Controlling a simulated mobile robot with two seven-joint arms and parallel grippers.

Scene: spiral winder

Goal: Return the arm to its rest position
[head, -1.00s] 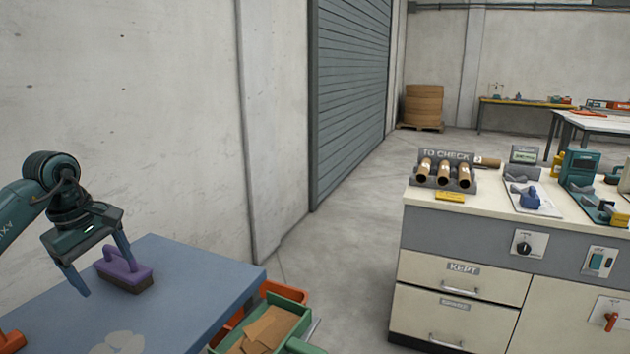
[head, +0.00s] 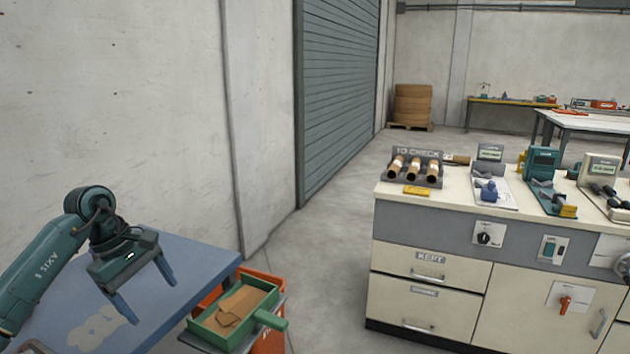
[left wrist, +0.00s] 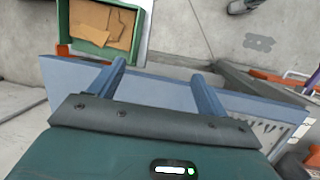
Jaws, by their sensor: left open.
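My left gripper (head: 151,301) is open and empty, its two blue-grey fingers spread above the blue table top (head: 205,262). It also shows in the left wrist view (left wrist: 158,70), with nothing between its fingers. My left arm (head: 45,265) comes in from the lower left. The purple brush seen earlier on the table does not show in the head view now. My right gripper is not in view.
A green dustpan (head: 206,322) with brown scraps (head: 240,303) is at the table's right end, by an orange bin (head: 268,340). A cream cabinet (head: 385,285) with tubes in a rack (head: 430,180) stands right. Bare floor lies between.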

